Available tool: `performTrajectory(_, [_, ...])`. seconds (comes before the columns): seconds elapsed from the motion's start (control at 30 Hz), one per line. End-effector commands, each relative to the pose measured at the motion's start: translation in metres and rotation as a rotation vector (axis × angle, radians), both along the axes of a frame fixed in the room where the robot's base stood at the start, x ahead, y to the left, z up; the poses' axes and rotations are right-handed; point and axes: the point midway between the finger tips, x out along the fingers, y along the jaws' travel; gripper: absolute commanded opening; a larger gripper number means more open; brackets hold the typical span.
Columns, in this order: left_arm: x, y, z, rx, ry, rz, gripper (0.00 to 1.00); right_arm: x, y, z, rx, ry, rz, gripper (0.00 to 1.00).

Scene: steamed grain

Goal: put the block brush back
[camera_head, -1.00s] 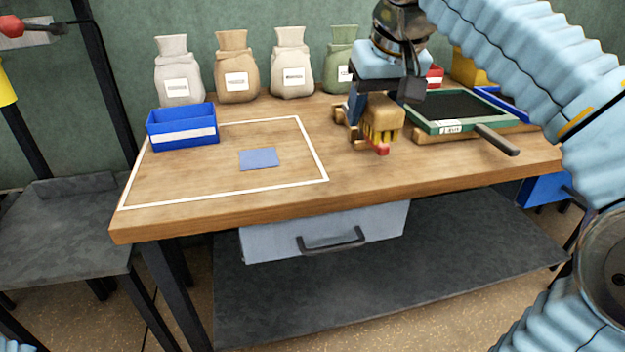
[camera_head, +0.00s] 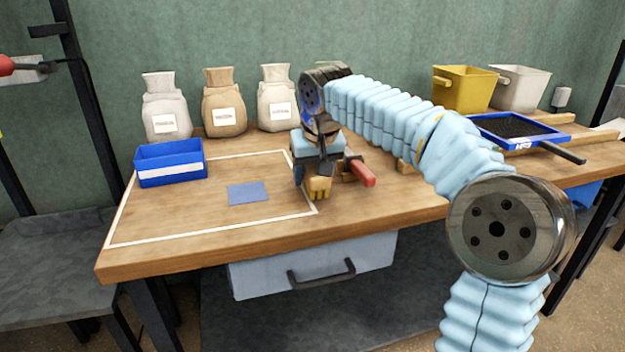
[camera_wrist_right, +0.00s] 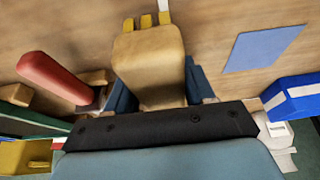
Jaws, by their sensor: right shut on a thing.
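The block brush (camera_head: 319,187) has a tan wooden body and yellow bristles. My right gripper (camera_head: 318,172) is shut on it, over the right edge of the white outline on the bench. In the right wrist view the brush (camera_wrist_right: 150,65) sits between the blue fingers (camera_wrist_right: 160,92), its bristles pointing away from the wrist. I cannot tell whether it touches the bench. A flat blue patch (camera_head: 248,193) lies bare inside the outline, left of the brush; it also shows in the wrist view (camera_wrist_right: 262,49). My left gripper is not in view.
A red-handled tool (camera_head: 362,173) lies just right of the brush by a wooden rest. A blue bin (camera_head: 170,170) stands at the outline's back left. Sacks (camera_head: 225,110) line the back. A blue-framed sieve (camera_head: 515,145) is at the right. The outline's front is clear.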

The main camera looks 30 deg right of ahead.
Motion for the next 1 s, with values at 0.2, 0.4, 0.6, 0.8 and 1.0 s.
performTrajectory(0.2, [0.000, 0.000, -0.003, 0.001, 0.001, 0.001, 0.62, -0.001, 0.000, -0.015, -0.001, -0.002, 0.001, 0.29])
performTrajectory(0.4, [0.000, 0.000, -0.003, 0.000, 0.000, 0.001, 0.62, -0.001, 0.000, -0.016, -0.001, -0.002, 0.001, 0.29])
performTrajectory(0.6, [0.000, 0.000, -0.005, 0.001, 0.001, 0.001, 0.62, -0.001, 0.000, -0.018, -0.001, -0.001, 0.001, 0.70])
performTrajectory(0.8, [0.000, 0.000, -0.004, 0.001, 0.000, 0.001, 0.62, -0.001, 0.000, -0.018, 0.000, -0.001, 0.000, 0.79])
performTrajectory(1.0, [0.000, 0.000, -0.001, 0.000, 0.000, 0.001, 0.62, -0.002, 0.001, -0.010, -0.001, -0.002, 0.001, 0.79])
